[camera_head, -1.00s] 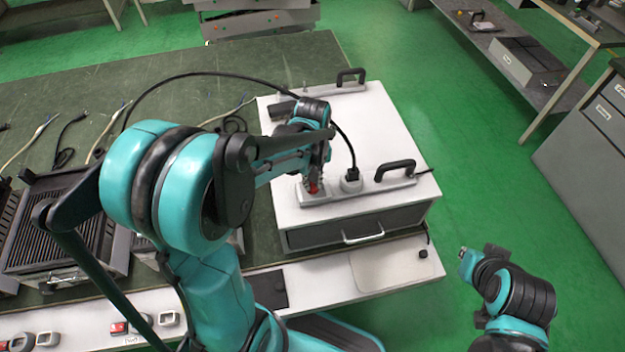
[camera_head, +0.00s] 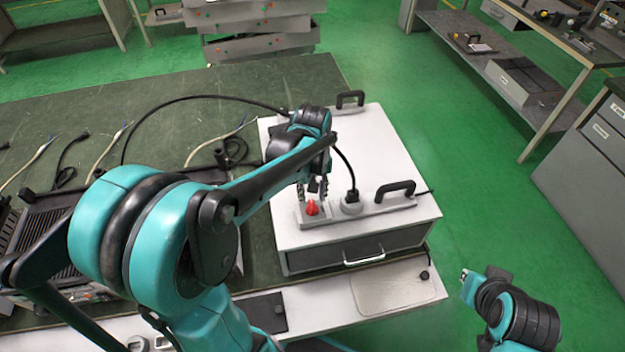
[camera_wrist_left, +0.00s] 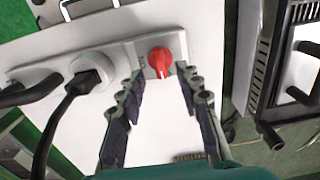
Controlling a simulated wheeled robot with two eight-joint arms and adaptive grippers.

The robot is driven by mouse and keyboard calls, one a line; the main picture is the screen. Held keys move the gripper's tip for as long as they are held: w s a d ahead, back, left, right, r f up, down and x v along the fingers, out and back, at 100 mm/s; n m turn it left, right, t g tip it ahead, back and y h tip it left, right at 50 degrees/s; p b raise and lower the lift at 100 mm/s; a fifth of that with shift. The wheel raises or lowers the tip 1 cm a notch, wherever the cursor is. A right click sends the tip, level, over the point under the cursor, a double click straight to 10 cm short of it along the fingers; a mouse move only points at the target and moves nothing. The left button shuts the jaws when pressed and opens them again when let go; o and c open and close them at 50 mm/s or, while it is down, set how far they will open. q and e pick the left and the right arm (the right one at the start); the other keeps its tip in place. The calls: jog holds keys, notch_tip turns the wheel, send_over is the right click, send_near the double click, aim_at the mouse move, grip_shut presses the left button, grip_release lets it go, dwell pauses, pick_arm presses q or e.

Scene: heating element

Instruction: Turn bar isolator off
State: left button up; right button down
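The bar isolator's red rotary knob (camera_head: 311,208) sits on a grey plate at the left end of a bar on the white box (camera_head: 370,150). In the left wrist view the red knob (camera_wrist_left: 159,62) has a pale line pointing down the picture, and small lettering beside it. My left gripper (camera_head: 316,186) is just above and behind the knob. In the left wrist view its fingers (camera_wrist_left: 158,88) are spread and empty, with the knob beyond and between their tips, apparently untouched. The end of my right arm (camera_head: 480,287) is at lower right, off the table; its fingers cannot be made out.
A black plug (camera_head: 351,197) with a cable stands in the socket right of the knob. A black handle (camera_head: 396,190) rises at the bar's right end. A second handle (camera_head: 350,99) is at the box's back. Loose cables (camera_head: 65,165) lie on the green table to the left.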

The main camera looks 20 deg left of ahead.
pick_arm(q)
notch_tip(320, 180, up, 8)
dwell(0.6)
jog(key=m+t, duration=0.7)
jog(key=m, duration=0.1)
send_near(313, 207)
jog(key=s+d+r, duration=0.2)
jog(key=s+d, duration=0.1)
jog(key=shift+s+d+r, duration=0.15)
jog(key=shift+d+r, duration=0.15)
jog(key=shift+r, duration=0.1)
